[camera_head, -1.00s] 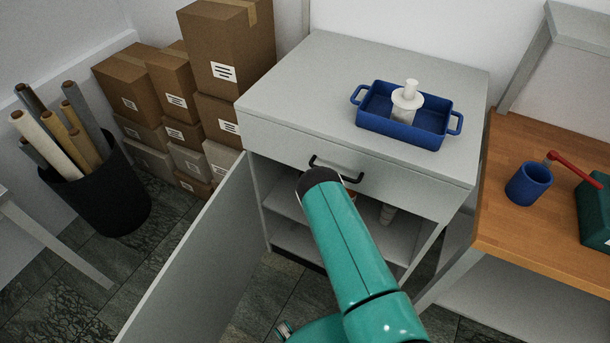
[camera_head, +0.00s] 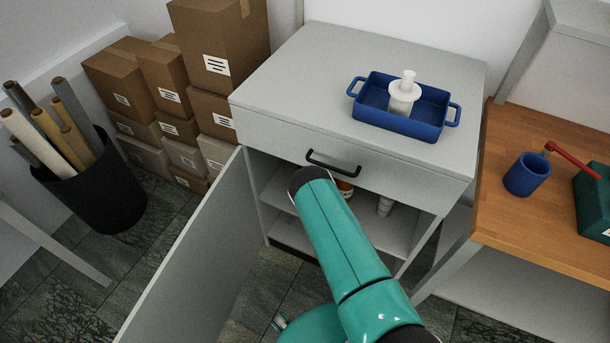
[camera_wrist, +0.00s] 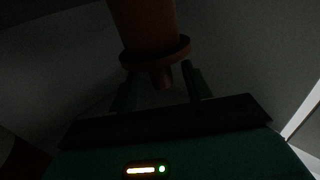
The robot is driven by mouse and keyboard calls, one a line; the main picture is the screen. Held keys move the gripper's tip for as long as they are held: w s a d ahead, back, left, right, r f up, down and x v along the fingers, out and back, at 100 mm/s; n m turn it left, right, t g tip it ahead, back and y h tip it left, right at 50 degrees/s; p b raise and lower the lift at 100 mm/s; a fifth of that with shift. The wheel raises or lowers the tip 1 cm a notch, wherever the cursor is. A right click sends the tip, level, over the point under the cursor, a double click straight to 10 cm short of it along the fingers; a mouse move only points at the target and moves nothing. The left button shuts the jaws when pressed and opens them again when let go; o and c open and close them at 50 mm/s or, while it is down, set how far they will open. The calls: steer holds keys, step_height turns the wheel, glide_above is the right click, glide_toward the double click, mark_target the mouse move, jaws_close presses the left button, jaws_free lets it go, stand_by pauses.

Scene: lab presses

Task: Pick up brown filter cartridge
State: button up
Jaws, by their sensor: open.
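The brown filter cartridge (camera_wrist: 148,30) fills the top middle of the wrist view. It has a wide flange and a narrow nozzle pointing down toward my gripper (camera_wrist: 160,85). My gripper is open, its two dark fingers on either side of the nozzle, below the flange. The dim picture does not show whether they touch it. In the head view my gripper is hidden by my teal arm, which reaches to the open cabinet (camera_head: 262,200).
A blue tray (camera_head: 400,120) holding a white piece (camera_head: 404,92) sits on top.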

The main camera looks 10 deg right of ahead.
steer(key=shift+w+a, duration=0.15)
steer(key=shift+w, duration=1.05)
jaws_close()
steer(key=shift+r, duration=0.2)
